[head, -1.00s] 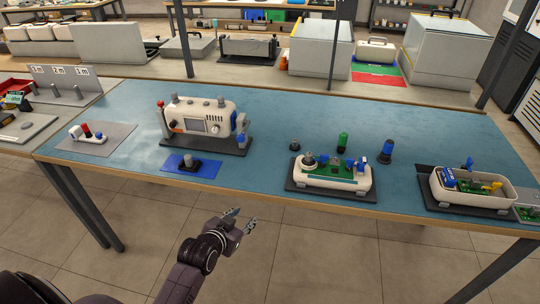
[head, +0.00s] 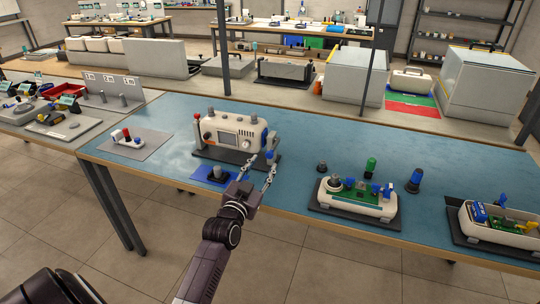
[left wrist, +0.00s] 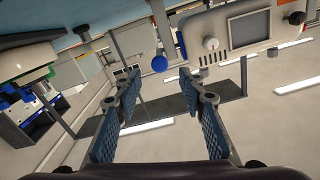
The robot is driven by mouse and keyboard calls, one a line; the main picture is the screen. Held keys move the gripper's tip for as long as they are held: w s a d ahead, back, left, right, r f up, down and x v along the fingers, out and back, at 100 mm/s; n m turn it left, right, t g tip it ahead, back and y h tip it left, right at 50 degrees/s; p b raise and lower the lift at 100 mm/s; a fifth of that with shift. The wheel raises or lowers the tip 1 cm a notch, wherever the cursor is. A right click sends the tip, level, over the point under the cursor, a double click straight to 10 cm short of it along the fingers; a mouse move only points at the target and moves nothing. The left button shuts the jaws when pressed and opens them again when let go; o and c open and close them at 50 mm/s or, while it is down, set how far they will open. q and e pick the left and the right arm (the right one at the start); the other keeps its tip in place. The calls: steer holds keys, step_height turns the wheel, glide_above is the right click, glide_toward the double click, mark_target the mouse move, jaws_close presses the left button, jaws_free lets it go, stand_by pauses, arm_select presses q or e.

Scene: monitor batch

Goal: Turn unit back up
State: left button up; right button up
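A cream unit (head: 232,132) with a screen and knobs on its front stands on a dark mat (head: 224,152) on the blue table. My left gripper (head: 262,167) is open and empty near the mat's front right corner. Part of the unit (left wrist: 242,32) shows inverted at top right of the left wrist view, with a blue-capped part (left wrist: 160,63) beside it. My left fingers (left wrist: 157,92) are spread apart there, with nothing between them. An open cream unit (head: 354,200) with a green board sits farther right, and another open unit (head: 500,226) is at the right edge. My right gripper is not seen.
A blue pad (head: 205,180) with a dark knob lies left of my gripper. A grey mat (head: 128,152) with small parts is farther left. Green (head: 370,166) and blue (head: 415,180) capped parts stand on the table. The table's front left is mostly clear.

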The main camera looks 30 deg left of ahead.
mark_target(269, 155)
arm_select(q)
steer(key=x, duration=0.7)
jaws_close()
stand_by(0.4)
